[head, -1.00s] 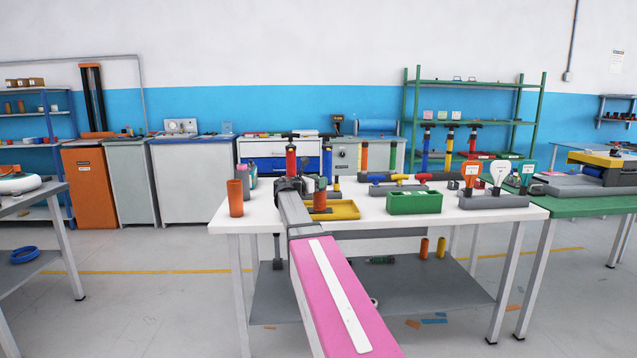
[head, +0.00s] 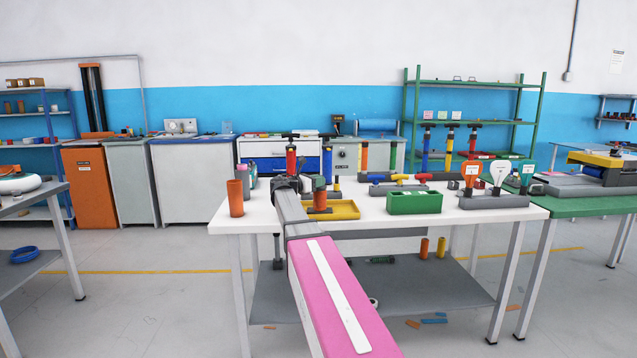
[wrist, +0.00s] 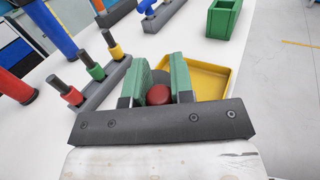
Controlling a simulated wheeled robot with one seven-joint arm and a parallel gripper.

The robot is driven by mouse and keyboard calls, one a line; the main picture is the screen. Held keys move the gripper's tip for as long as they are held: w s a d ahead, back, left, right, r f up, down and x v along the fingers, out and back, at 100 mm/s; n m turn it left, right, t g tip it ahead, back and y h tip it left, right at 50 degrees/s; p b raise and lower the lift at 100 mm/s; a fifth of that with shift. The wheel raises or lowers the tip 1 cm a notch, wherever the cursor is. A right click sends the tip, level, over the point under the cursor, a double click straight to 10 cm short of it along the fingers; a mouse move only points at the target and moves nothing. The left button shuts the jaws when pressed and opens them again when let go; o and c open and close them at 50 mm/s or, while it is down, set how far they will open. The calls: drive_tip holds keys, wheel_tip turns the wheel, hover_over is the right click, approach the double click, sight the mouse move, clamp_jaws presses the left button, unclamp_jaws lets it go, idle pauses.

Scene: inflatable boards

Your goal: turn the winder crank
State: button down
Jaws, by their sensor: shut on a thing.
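My gripper (wrist: 158,93) is shut on a dark red, round-topped knob (wrist: 158,95). The two green finger pads stand on either side of it in the wrist view. Only the knob's top shows; its lower part is hidden by the gripper. I cannot tell for sure that it is the winder crank's handle, and no crank arm or winder body shows clearly. In the head view my gripper (head: 306,184) is over the white table, at the yellow tray's left end. An orange cylinder (head: 319,201) shows just below the fingers.
A grey rack (wrist: 100,88) with red, green and yellow-collared pegs is on the left in the wrist view. An orange cylinder (head: 236,198) stands near the table's left edge.

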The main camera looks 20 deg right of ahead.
drive_tip(key=m+g, duration=0.1)
drive_tip(key=g, duration=0.1)
drive_tip(key=w+m+g, duration=0.1)
drive_tip(key=m+g, duration=0.1)
drive_tip(key=g, duration=0.1)
drive_tip(key=m+g, duration=0.2)
drive_tip(key=g, duration=0.1)
drive_tip(key=shift+w+a, duration=0.25)
drive_tip(key=shift+a, duration=0.1)
drive_tip(key=shift+w+a+m+g+y, duration=0.1)
drive_tip(key=shift+m+g+y, duration=0.3)
drive_tip(key=shift+m+g, duration=0.65)
drive_tip(key=shift+w+a+m+g+y, duration=0.1)
drive_tip(key=shift+m+g+y, duration=0.45)
drive_tip(key=shift+g, duration=0.8)
drive_tip(key=shift+m+g, duration=0.3)
drive_tip(key=c, duration=1)
unclamp_jaws()
